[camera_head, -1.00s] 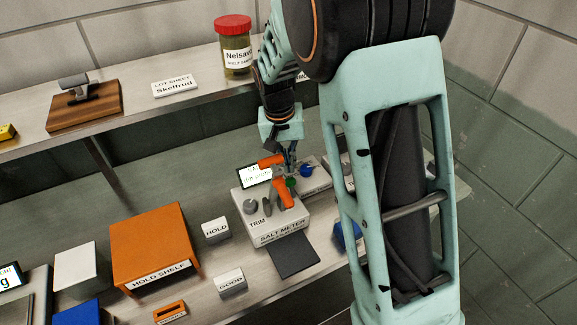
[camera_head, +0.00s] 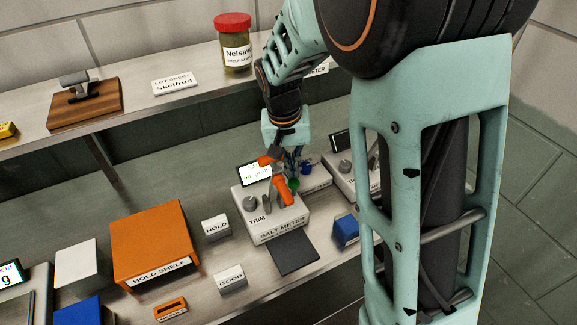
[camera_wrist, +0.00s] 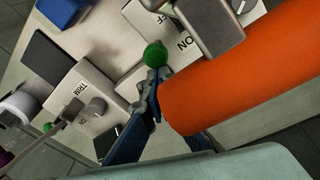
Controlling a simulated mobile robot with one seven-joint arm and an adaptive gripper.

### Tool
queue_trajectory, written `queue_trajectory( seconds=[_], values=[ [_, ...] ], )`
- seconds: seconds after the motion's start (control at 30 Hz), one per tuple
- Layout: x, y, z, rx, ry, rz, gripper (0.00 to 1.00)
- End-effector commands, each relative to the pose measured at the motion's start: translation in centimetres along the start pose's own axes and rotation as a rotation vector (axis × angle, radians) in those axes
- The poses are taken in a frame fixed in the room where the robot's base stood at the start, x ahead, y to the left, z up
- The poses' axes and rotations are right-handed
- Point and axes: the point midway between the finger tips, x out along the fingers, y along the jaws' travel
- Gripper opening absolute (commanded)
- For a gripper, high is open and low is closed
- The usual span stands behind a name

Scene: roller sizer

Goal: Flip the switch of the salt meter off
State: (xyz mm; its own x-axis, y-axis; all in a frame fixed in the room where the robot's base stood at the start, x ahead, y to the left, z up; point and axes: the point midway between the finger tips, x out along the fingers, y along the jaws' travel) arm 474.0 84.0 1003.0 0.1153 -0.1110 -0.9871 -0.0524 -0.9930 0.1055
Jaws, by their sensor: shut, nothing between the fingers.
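The salt meter (camera_head: 280,236) is a pale box with a TRIM knob (camera_head: 249,203) and a small screen (camera_head: 255,174) behind it. An orange handle (camera_head: 283,190) with grey metal parts stands over its top. In the wrist view the orange handle (camera_wrist: 240,75) is large and close, with a grey metal block (camera_wrist: 205,22) and OFF and ON labels beside it. A green ball (camera_wrist: 155,53) is just past my fingertips. My gripper (camera_head: 291,170) is shut and empty, over the meter's back right; its tips (camera_wrist: 153,85) are beside the handle. I cannot tell whether they touch it.
A dark pad (camera_head: 292,254) lies in front of the meter. A blue block (camera_head: 346,231) and another pale device (camera_head: 350,180) are at right, partly behind my arm.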

Motion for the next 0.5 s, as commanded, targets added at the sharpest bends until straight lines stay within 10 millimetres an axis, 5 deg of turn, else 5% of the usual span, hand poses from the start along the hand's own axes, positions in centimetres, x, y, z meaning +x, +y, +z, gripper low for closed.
queue_trajectory(
  seconds=[0.5],
  values=[
    [-0.50, 0.14, 0.14, 0.000, 0.000, 0.000, 0.00]
  ],
)
